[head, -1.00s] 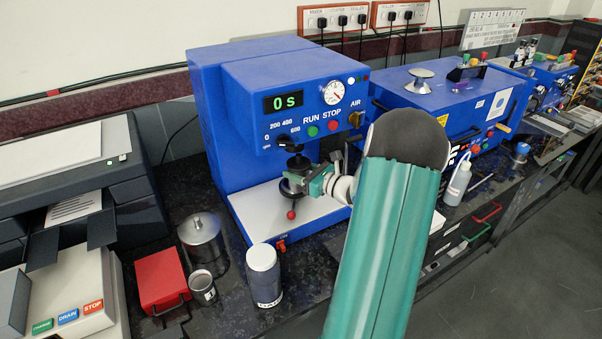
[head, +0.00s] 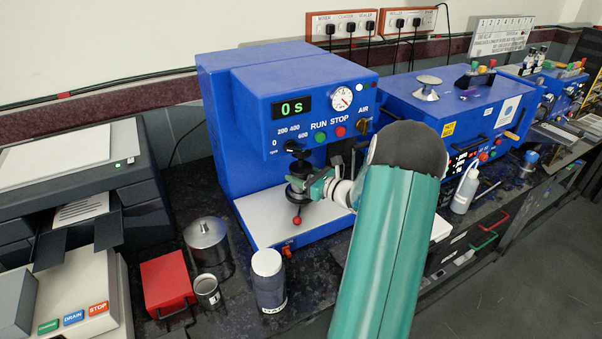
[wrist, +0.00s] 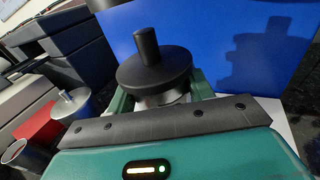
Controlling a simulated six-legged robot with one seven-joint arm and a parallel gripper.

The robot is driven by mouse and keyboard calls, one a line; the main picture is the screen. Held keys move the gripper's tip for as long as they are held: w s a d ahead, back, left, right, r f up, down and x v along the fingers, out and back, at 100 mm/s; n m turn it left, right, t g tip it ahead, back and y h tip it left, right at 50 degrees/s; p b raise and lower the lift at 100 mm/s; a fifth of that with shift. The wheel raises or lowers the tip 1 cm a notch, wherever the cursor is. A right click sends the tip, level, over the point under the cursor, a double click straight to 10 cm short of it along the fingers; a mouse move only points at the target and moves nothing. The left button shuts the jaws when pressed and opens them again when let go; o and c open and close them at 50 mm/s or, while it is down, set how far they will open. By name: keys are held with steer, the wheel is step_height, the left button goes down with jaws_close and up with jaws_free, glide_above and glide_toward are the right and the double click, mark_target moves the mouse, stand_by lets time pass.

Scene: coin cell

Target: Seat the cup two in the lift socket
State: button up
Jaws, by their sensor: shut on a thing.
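My gripper (head: 312,188) reaches in from the right under the head of the blue machine (head: 220,130). Its green fingers are shut on a metallic cup (wrist: 165,98), taken here as cup two, with a dark round disc (wrist: 153,68) and upright stub above it. In the head view the dark shape of the cup and disc (head: 297,168) is small and partly covered by my fingers. It is below the machine's black chuck (head: 292,147). A lever with a red ball (head: 297,220) shows under the cup. The lift socket is hidden, so seating cannot be told.
The machine's pale base plate (head: 265,222) is clear at the left. On the dark bench stand a knobbed metal pot (head: 207,245), an open can (head: 207,291), a white-lidded jar (head: 269,285) and a red box (head: 166,283). A second blue machine (head: 455,105) stands at the right.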

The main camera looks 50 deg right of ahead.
steer(key=o, duration=1.3)
steer(key=shift+s+f, duration=0.1)
steer(key=s, duration=0.4)
steer(key=s+d, duration=0.1)
steer(key=s, duration=0.8)
steer(key=shift+s+d+r, duration=0.15)
steer(key=shift+s+r, duration=0.15)
steer(key=shift+r, duration=0.1)
